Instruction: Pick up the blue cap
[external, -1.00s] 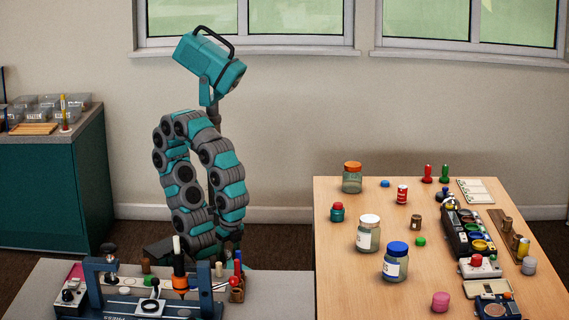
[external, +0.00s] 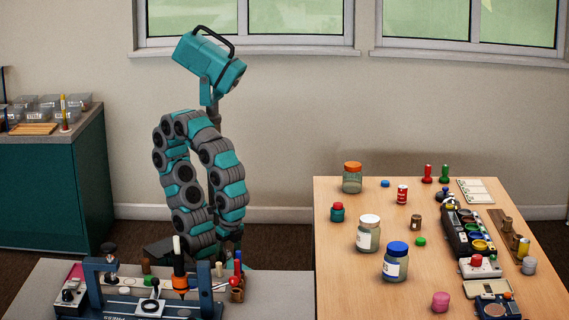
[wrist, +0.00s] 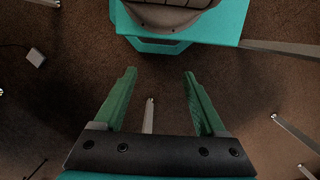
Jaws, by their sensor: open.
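A small blue cap (external: 385,183) lies on the wooden table (external: 340,270), near its back edge and right of a glass jar with an orange lid. A larger blue lid (external: 398,248) sits on a labelled glass jar (external: 396,267) nearer the front of the table. My gripper (wrist: 159,73) is open and empty in the wrist view, with the dark floor beneath its green fingers. In the external view my arm is folded up left of the table, and I cannot make out the gripper there. No cap shows in the wrist view.
The orange-lidded jar (external: 352,178), a white-lidded jar (external: 368,235), a small red-capped teal jar (external: 337,212) and a red-and-white container (external: 402,194) stand on the table. A green cap (external: 420,241) lies mid-table. Paint pots and stamps crowd its right side. A grey workbench (external: 270,285) stands at front left.

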